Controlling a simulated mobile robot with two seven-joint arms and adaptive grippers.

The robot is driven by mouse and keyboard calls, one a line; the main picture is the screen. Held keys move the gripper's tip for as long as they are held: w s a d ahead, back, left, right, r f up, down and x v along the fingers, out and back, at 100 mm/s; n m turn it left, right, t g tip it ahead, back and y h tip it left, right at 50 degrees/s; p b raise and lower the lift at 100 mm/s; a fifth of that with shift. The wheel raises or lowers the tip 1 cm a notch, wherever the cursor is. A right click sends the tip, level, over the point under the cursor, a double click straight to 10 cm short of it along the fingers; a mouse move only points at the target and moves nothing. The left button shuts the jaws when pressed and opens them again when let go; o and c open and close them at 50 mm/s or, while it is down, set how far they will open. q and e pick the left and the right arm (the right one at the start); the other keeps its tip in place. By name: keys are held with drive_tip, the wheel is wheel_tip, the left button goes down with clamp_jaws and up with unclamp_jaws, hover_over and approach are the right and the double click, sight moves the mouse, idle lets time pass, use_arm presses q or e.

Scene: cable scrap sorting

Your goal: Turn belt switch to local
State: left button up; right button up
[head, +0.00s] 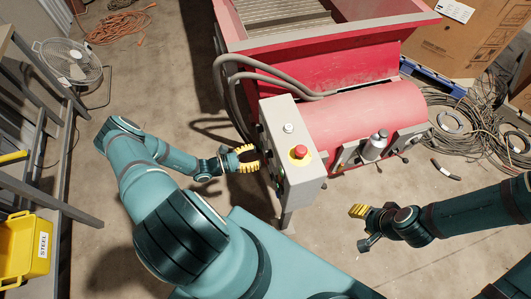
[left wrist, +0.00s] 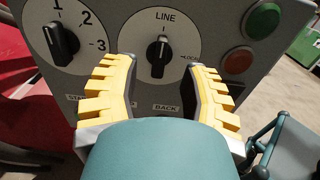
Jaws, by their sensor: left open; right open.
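The belt switch (left wrist: 158,56) is a black knob on a white round dial marked LINE at the top and LOCAL at the right in the left wrist view. The knob's pointer stands upright toward LINE. My left gripper (left wrist: 160,85) is open, with its yellow-padded fingers on either side of the knob and apart from it. In the head view my left gripper (head: 247,158) is at the left side of the grey control box (head: 300,180), and the switch face is mostly hidden there. My right gripper (head: 362,225) is open and empty over the floor to the right.
A second black knob (left wrist: 61,40) marked 1, 2, 3 sits left of the switch. A red emergency button (head: 300,152) tops the box. Cable coils (head: 455,120) lie at the far right.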

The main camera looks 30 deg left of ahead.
sight(268, 154)
use_arm(q)
drive_tip(key=shift+x, duration=2.15)
clamp_jaws()
